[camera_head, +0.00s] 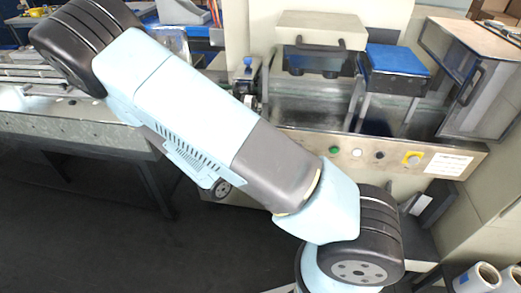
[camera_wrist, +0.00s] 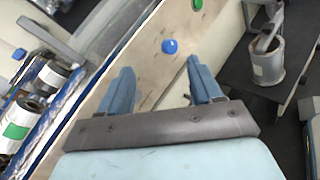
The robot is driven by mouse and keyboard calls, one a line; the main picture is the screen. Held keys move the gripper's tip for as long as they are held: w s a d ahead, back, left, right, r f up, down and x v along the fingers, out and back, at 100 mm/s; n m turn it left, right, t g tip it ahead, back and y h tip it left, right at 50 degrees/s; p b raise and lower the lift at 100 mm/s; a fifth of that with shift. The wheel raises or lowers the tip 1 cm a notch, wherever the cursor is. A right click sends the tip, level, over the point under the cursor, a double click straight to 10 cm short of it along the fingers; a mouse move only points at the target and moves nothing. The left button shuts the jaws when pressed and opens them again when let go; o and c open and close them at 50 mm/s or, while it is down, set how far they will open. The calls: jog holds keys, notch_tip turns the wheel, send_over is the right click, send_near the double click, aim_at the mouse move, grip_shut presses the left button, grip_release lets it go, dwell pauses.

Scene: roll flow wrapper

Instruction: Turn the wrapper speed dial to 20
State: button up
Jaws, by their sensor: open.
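A green button (camera_wrist: 197,4) sits further along the panel, at the top edge. My arm hides my gripper and the blue knob there. I cannot tell which control is the speed dial; no scale is readable.
The wrapper's clear-walled housing (camera_head: 330,105) and a blue-topped box (camera_head: 397,60) stand above the panel. A white label (camera_head: 448,165) is at the panel's right end. White rolls (camera_head: 477,278) stand at the lower right. The dark floor (camera_head: 90,240) is open at the lower left.

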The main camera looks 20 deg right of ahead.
jog(key=w+a+f+n+t+y, duration=0.2)
jog(key=a+f+n+t+y, duration=0.25)
jog(key=f+n+t, duration=0.55)
jog(key=w+d+g, duration=0.1)
jog(key=w+d, duration=0.2)
jog(key=w, duration=0.3)
jog(key=w+d+n, duration=0.1)
jog(key=w+d, duration=0.2)
jog(key=w, duration=0.2)
jog(key=shift+w+d+r+g, duration=0.4)
jog(key=shift+r, duration=0.05)
jog(key=shift+y, duration=0.25)
jog(key=shift+c, duration=0.2)
jog(key=c, duration=1)
jog(key=shift+n, duration=0.4)
jog(key=shift+n+t, duration=0.4)
jog(key=shift+n, duration=4.3)
jog(key=shift+f, duration=0.1)
